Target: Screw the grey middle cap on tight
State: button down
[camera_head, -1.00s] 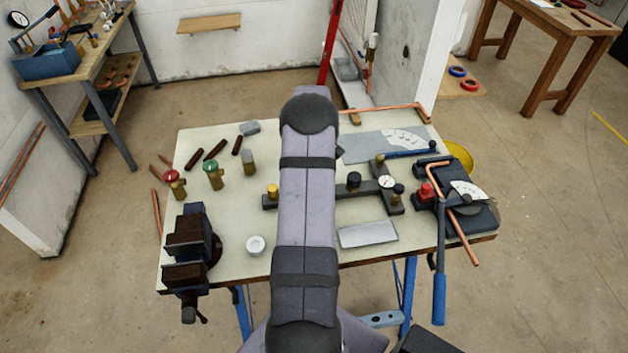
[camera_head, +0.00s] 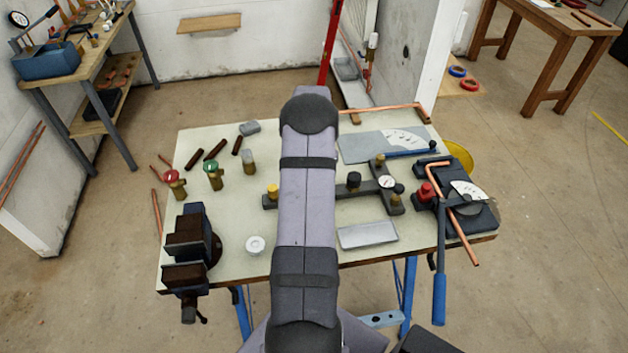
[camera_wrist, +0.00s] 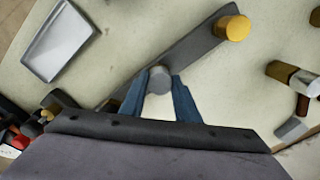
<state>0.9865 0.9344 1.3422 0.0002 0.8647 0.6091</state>
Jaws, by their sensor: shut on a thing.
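The grey middle cap (camera_wrist: 159,76) sits over the dark bar (camera_wrist: 190,50), between the yellow cap (camera_wrist: 233,26) and the black cap, in the wrist view. My gripper (camera_wrist: 160,80) is shut on the grey cap, with one blue finger on each side. The cap's underside and thread are hidden, so I cannot tell how it sits on its stub. In the head view my arm hides the gripper and the grey cap. The yellow cap (camera_head: 272,190) shows left of my arm and the black cap (camera_head: 354,180) right of it.
A dial gauge (camera_head: 387,182) stands at the bar's right end. A grey tray (camera_head: 368,235) lies in front of the bar. Valves (camera_head: 214,175) and a vise (camera_head: 190,248) stand at the left, a pipe bender (camera_head: 455,205) at the right. A white ring-like part (camera_head: 255,245) lies near the front edge.

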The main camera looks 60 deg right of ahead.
jog(key=m, duration=0.7)
jog(key=c, duration=1.5)
grip_release()
jog(key=shift+c, duration=0.2)
jog(key=shift+r+p, duration=2.35)
jog(key=shift+r, duration=1.2)
